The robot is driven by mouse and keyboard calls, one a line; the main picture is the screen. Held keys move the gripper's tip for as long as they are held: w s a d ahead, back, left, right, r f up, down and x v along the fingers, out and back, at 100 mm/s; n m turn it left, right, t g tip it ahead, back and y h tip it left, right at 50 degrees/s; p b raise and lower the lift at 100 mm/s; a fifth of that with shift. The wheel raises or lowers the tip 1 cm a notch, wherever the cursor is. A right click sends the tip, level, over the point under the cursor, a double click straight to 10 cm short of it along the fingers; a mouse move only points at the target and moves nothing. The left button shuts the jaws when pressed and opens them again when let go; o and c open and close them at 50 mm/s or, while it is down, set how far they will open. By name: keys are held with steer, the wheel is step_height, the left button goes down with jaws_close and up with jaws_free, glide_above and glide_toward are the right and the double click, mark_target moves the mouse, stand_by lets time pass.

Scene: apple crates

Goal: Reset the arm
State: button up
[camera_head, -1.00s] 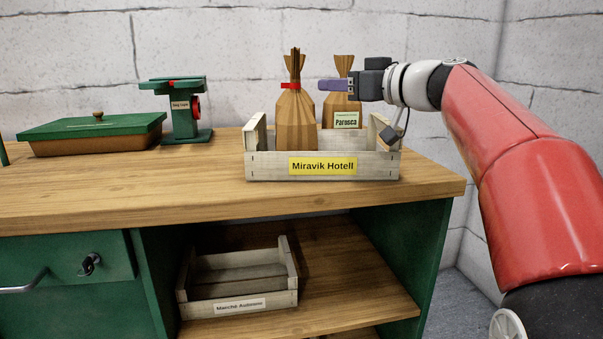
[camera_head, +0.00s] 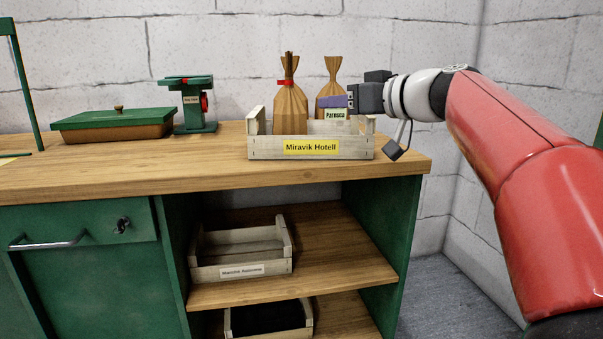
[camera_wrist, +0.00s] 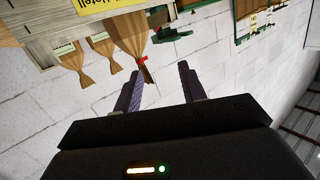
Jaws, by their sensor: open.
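My gripper (camera_head: 333,102) is at the right end of the crate marked Miravik Hotell (camera_head: 262,153), its purple fingers in front of the rear paper bag in the head view. The wrist view, which is upside down, shows the fingers (camera_wrist: 160,85) apart with nothing between them. A brown paper bag with a red tie (camera_head: 290,108) stands upright in the crate. Behind it is a bag labelled Paresca (camera_head: 333,75), partly hidden by my gripper. The wrist view shows the red-tied bag (camera_wrist: 130,38) and two labelled bags (camera_wrist: 72,62).
The wooden counter (camera_head: 200,162) holds a green-lidded box (camera_head: 115,122) and a green scale-like device (camera_head: 192,95). An empty crate (camera_head: 240,270) sits on the shelf below, and a crate with dark contents (camera_head: 270,330) lower down. A block wall (camera_head: 430,40) stands behind.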

steer(key=s+d+f+m+g+h+p, duration=0.1)
steer(key=s+d+f+m+g+h, duration=0.1)
steer(key=s+f, duration=0.8)
steer(key=s+d+f+m+g+h+p, duration=0.1)
steer(key=s+f+h, duration=0.4)
steer(key=s+f, duration=0.5)
steer(key=s+d+f+m+g+h+p, duration=0.1)
steer(key=s+d+f+m+g+h, duration=0.2)
steer(key=s+f, duration=0.7)
step_height(320, 180, down, 2)
steer(key=shift+s+d+f+m+h, duration=0.15)
steer(key=shift+d+m+h, duration=0.45)
steer(key=shift+d+m, duration=0.4)
steer(key=shift+c, duration=0.5)
